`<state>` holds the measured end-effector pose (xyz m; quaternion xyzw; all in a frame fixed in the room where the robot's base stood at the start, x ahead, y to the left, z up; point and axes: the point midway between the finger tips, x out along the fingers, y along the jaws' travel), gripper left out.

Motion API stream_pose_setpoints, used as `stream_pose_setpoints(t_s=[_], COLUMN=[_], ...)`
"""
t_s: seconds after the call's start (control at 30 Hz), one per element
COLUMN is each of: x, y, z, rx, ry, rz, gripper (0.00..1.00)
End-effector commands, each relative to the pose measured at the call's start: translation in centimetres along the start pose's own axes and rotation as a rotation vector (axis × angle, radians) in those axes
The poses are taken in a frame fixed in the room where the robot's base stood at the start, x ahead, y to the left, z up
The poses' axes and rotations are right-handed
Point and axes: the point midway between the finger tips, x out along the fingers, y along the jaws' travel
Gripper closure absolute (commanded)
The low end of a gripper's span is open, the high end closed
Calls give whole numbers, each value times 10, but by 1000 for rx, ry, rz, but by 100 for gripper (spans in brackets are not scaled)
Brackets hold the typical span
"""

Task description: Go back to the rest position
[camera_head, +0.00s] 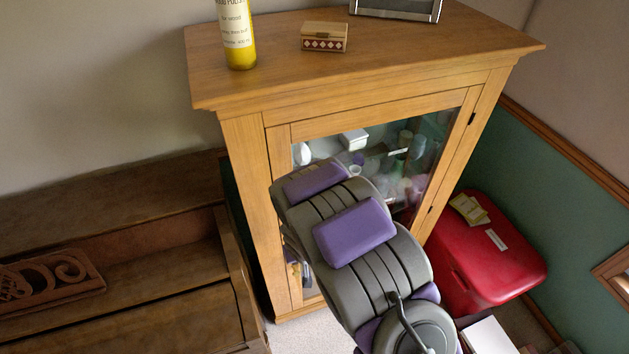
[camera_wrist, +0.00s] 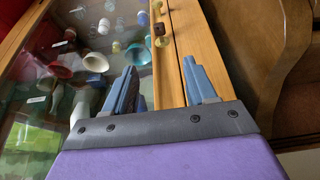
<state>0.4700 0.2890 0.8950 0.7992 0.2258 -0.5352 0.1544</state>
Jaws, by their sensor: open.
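My gripper (camera_wrist: 165,92) shows in the wrist view with its two blue-grey fingers apart and nothing between them. It is in front of the wooden cabinet (camera_head: 360,75), near the door frame and a small round knob (camera_wrist: 159,29). I cannot tell whether a finger touches the cabinet. In the head view my grey and purple arm reaches across the front of the cabinet and hides part of its glass door (camera_head: 430,130). The fingers are hidden there.
A yellow bottle (camera_head: 238,40), a small box (camera_head: 324,37) and a picture frame (camera_head: 396,8) stand on the cabinet top. A red bin (camera_head: 490,255) is at the right. The wooden piano (camera_head: 110,290) is at the left. Several cups and bowls sit behind the glass.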

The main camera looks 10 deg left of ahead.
Motion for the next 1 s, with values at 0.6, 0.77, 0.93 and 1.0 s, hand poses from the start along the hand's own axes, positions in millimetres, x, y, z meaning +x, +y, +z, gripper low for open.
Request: stream_pose_setpoints(t_s=[0.6,0.77,0.93,1.0], x=[-119,-174,-232,-255], y=[109,140,159,162], z=[12,38,72,89], rx=[157,234,316,349], ry=[-105,-175,-247,-278], rz=[180,227,250,250], gripper=[44,44,44,44])
